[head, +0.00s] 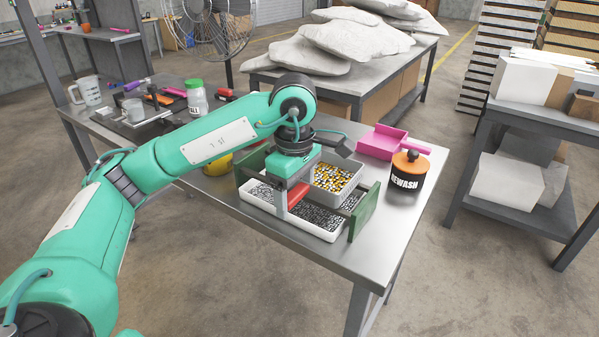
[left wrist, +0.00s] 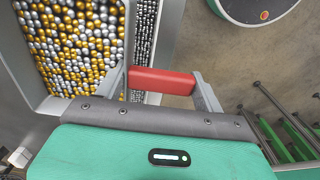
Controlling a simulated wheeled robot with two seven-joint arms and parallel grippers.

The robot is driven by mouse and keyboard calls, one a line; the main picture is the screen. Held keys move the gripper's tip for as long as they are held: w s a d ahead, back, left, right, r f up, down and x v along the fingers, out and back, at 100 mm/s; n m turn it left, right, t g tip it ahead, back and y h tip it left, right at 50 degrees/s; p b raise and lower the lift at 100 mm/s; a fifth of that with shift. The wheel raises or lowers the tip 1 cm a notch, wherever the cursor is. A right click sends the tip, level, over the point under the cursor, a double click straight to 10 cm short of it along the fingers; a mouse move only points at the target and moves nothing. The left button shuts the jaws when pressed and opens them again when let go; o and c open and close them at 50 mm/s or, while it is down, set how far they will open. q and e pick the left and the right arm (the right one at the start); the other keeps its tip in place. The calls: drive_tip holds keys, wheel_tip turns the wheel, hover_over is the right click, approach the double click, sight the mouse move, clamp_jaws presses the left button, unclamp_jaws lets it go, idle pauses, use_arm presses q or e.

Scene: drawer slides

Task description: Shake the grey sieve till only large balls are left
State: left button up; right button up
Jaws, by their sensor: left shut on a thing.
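The grey sieve (head: 349,200) sits between two green end boards over a white tray (head: 318,230). Gold and silver balls (head: 333,178) cover its floor; the left wrist view shows them closely packed (left wrist: 80,45). Many small grey balls (head: 262,193) lie in the tray. My left gripper (head: 296,192) is shut on the sieve's red handle (left wrist: 162,82), at the sieve's near-left side. The gripper and arm hide part of the sieve and tray. My right gripper is not in view.
A green-lidded jar (head: 196,98), a yellow container (head: 217,164) and a clear jug (head: 87,91) are on the left. The near tabletop (head: 210,205) is clear.

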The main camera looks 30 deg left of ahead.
use_arm(q)
drive_tip(key=a+b, duration=0.2)
drive_tip(key=a, duration=0.7)
drive_tip(key=shift+w, duration=0.4)
drive_tip(key=shift+d, duration=0.15)
drive_tip(key=d, duration=0.4)
drive_tip(key=shift+s+d+p, duration=0.15)
drive_tip(key=shift+s+p, duration=0.05)
drive_tip(key=shift+p, duration=0.2)
drive_tip(key=o, duration=1.2)
drive_tip(key=shift+c, duration=0.2)
